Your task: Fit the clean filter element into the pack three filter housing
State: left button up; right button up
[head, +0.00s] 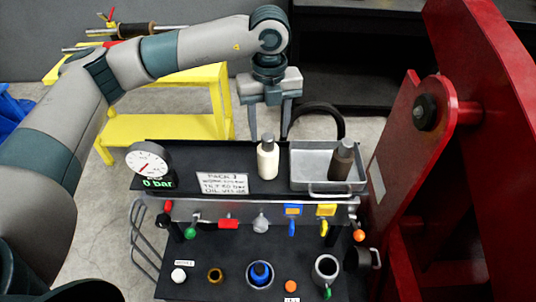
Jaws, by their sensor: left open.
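A cream cylinder with a grey top (267,162), apparently the clean filter element, stands upright on the black shelf, left of the metal tray. A brown, dirty-looking element (342,165) stands in the tray. My left gripper (269,122) points down above and behind the cream element. Its fingers are apart with nothing between them, and it does not appear to touch the element. An open grey cup (326,266) at the lower right may be the filter housing; I cannot tell for sure. My right gripper is not in view.
The metal tray (306,179) sits at the shelf's right. A gauge (148,161) reading 0 bar and a pack 3 sign (222,183) are at left. Valves with coloured handles (229,223) line the front. A red frame (480,110) stands at right, a yellow stand (160,128) behind.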

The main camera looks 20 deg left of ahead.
aim_at(268, 135)
pick_arm(q)
jog(key=shift+a+f+p, duration=0.1)
jog(key=shift+f+p, duration=0.4)
jog(key=shift+f, duration=1.05)
jog(key=shift+s, duration=0.1)
grip_shut()
